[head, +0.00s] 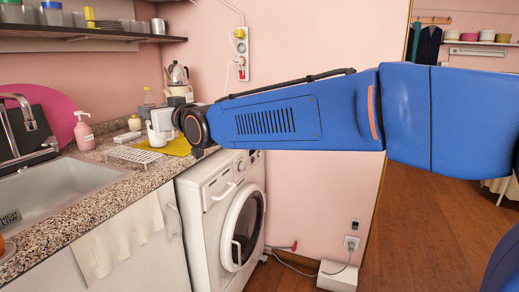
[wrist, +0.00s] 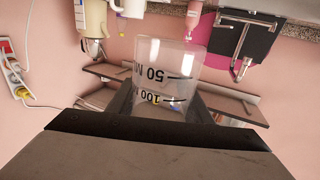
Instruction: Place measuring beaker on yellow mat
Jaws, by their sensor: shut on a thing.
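The clear measuring beaker (wrist: 166,72), with dark 50 and 100 marks, is between my gripper's fingers (wrist: 160,103) in the wrist view. My gripper is shut on it. In the head view my gripper (head: 162,120) is at the end of the blue arm, over the back of the counter. A pale shape below it may be the beaker; I cannot tell whether it touches anything. The yellow mat (head: 178,146) lies on the counter below and beside my gripper, partly hidden by the wrist. I cannot make out the mat in the wrist view.
A white wire rack (head: 134,155) lies left of the mat, near the sink (head: 50,190). A pink soap bottle (head: 84,132) stands behind the sink. A kettle (head: 178,76) is at the back. The washing machine (head: 225,205) stands below, and a shelf (head: 90,36) hangs above.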

